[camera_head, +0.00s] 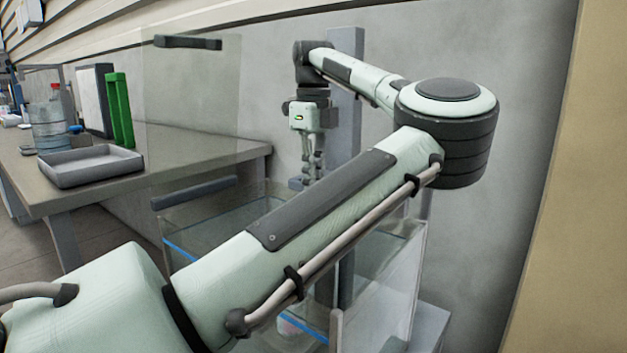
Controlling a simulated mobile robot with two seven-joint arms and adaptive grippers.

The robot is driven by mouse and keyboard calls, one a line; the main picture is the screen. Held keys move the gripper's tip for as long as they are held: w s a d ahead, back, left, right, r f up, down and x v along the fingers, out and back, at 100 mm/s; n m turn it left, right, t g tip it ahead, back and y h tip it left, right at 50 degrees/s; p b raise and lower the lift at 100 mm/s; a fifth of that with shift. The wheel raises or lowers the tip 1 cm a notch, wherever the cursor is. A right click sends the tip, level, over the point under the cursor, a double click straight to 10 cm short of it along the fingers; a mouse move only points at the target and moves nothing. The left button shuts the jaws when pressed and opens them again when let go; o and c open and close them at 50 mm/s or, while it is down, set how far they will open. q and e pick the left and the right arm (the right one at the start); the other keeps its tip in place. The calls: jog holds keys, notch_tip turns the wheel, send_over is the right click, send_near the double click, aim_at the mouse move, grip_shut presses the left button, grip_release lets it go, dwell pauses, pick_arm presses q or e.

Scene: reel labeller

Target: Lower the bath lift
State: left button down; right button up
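A clear glass-walled bath (408,262) with a blue line along its walls stands in the middle, largely hidden behind my arm. A grey upright post (347,130), which looks like part of the bath lift, rises at its back against the wall. The arm coming in from the lower left ends in my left gripper (312,178), pointing down beside the post. Its fingertips are close to a small grey part (297,184); I cannot tell whether they touch or grip it. A small pale round thing (290,328) shows low in the bath. My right gripper is not in view.
A bench (205,158) at the left holds a grey tray (90,166), a water bottle (50,125) and a green frame (121,110). A clear panel (190,90) with dark handles stands before the bench. The wall closes off the back.

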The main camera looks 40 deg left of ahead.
pick_arm(q)
jog(key=shift+f, duration=0.5)
jog(key=c, duration=1.6)
grip_release()
jog(key=shift+r, duration=0.1)
notch_tip(320, 180, up, 12)
jog(key=shift+f, duration=0.1)
jog(key=shift+d, duration=0.1)
